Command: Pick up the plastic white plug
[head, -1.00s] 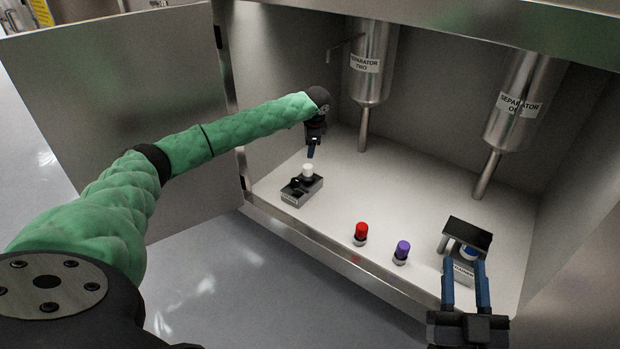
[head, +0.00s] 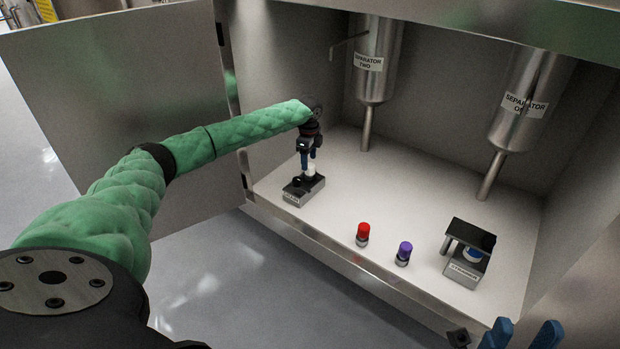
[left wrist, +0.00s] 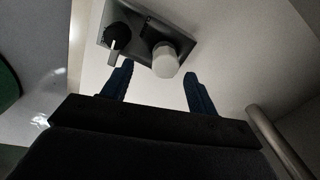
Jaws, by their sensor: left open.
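The white plug (head: 311,169) sits upright on a small dark metal block (head: 296,197) at the left of the cabinet floor. It also shows in the left wrist view (left wrist: 165,62), beside a black knob (left wrist: 117,36) on the same block. My left gripper (head: 308,165) points down at the plug, its blue fingers partly covering it in the head view. In the left wrist view the fingers (left wrist: 158,85) are apart, with the plug just beyond and between their tips. My right gripper (head: 522,334) is at the bottom right edge, its blue fingers apart and empty.
A red-capped plug (head: 363,233) and a purple-capped plug (head: 403,253) stand on the cabinet floor. A labelled block with a black plate (head: 468,236) and a blue-and-white piece stands at right. Two steel separators (head: 374,65) (head: 524,110) hang at the back.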

